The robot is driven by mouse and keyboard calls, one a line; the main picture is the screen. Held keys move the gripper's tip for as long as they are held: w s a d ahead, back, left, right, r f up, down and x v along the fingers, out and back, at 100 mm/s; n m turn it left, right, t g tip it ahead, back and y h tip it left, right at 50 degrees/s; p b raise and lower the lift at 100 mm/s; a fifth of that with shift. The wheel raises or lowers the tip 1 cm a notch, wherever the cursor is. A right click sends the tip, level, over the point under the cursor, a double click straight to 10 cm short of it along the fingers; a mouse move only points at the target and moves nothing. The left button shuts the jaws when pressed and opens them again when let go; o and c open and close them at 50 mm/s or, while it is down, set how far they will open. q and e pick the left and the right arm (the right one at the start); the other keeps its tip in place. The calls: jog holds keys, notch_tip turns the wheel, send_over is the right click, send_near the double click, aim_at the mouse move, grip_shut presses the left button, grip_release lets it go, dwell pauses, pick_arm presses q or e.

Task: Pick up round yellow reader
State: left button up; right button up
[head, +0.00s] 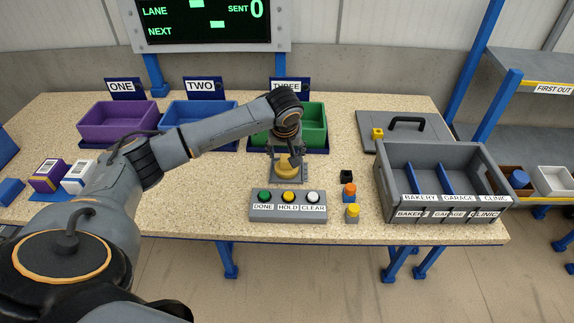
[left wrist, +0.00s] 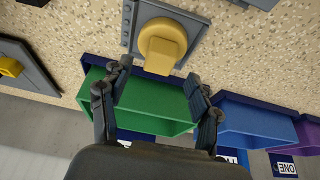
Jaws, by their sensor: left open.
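The round yellow reader (head: 287,168) sits on a square grey plate (head: 290,182) on the table, behind the button panel. In the left wrist view the reader (left wrist: 163,42) is a yellow disc with a raised grip on top, near the top edge. My left gripper (head: 287,150) is above the reader, seen just over it in the head view. In the left wrist view the left gripper (left wrist: 158,84) has its fingers spread, with nothing between them; the reader shows beyond the fingertips. I cannot tell the exact gap to the reader. My right gripper is not in view.
The button panel (head: 288,208) stands in front of the reader. Green (head: 317,125), blue (head: 200,104) and purple (head: 118,122) bins stand behind. A grey divided crate (head: 396,193) and a handled lid (head: 372,130) are at right. Small blocks lie beside the panel.

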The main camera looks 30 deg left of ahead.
aim_at(286, 158)
pick_arm(q)
jog(key=x, duration=0.3)
jog(key=shift+f+p, duration=0.25)
jog(key=shift+p, duration=0.15)
jog(key=shift+w+f, duration=0.25)
jog(key=shift+f, duration=0.2)
jog(key=shift+c, duration=0.2)
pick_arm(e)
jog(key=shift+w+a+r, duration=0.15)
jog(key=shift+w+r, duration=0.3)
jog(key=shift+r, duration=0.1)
pick_arm(q)
jog(key=shift+s, duration=0.1)
jog(key=c, duration=1.3)
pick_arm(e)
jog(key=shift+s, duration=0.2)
pick_arm(q)
jog(key=shift+o, duration=0.2)
jog(key=shift+r, duration=0.1)
